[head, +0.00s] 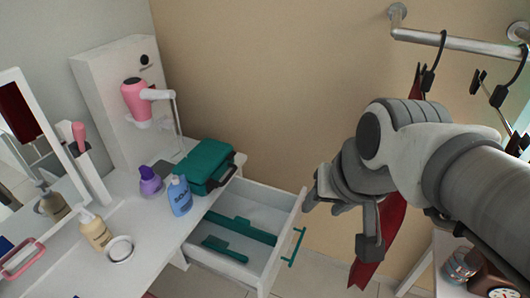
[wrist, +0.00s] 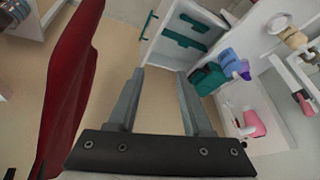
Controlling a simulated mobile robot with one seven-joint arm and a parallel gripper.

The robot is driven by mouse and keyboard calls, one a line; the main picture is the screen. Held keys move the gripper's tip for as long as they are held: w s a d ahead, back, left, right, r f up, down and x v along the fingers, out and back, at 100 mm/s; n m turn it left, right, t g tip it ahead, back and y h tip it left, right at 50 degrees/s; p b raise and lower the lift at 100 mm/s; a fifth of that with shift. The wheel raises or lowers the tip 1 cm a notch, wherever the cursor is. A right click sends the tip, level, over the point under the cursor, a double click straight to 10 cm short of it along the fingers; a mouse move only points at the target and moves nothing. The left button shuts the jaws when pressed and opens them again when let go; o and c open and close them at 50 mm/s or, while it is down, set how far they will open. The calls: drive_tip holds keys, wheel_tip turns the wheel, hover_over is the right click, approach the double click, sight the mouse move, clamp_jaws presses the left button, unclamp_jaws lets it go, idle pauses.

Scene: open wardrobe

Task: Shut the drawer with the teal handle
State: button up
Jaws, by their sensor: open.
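The white drawer (head: 285,228) is pulled out from under the white dressing table, with a teal bar handle (head: 294,246) on its front. Teal pieces (head: 240,230) lie inside it. The handle also shows near the top of the wrist view (wrist: 147,25), beyond the fingertips and slightly left. My gripper (head: 341,222) is to the right of the drawer front in the head view. Its two fingers (wrist: 160,75) are apart with nothing between them, and it appears clear of the handle.
Red cloth (wrist: 72,85) hangs close beside my gripper. A metal rail (head: 450,42) with hangers is at upper right.

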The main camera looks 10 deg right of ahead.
drive_tip(key=w+f+m, duration=0.1)
drive_tip(key=f+m, duration=0.1)
drive_tip(key=w+f+m+g+y+b, duration=0.1)
drive_tip(key=w+f+m, duration=0.1)
drive_tip(key=f, duration=0.1)
drive_tip(key=w+a+f+m+b, duration=0.1)
drive_tip(key=f, duration=0.2)
drive_tip(key=shift+w+f+m, duration=0.2)
drive_tip(key=shift+w+m, duration=0.15)
drive_tip(key=shift+m, duration=0.05)
clamp_jaws()
drive_tip(key=w+d+f+m+g+b, duration=0.1)
drive_tip(key=w+d+f+m+b, duration=0.15)
drive_tip(key=f+m, duration=0.75)
drive_tip(key=w+d+f+m+g+b, duration=0.1)
drive_tip(key=w+f+m+g+b, duration=0.15)
drive_tip(key=f+m, duration=0.75)
drive_tip(key=w+a+f+n+b, duration=0.1)
drive_tip(key=a+f+n+b, duration=0.1)
drive_tip(key=f, duration=0.5)
drive_tip(key=w+a+f+n+b, duration=0.1)
drive_tip(key=w+a+f+b, duration=0.1)
drive_tip(key=f, duration=0.4)
drive_tip(key=shift+w+a+f+n+t+y+b, duration=0.2)
drive_tip(key=shift+a+f+n+t+y+b, duration=0.2)
drive_tip(key=shift+a+b, duration=0.4)
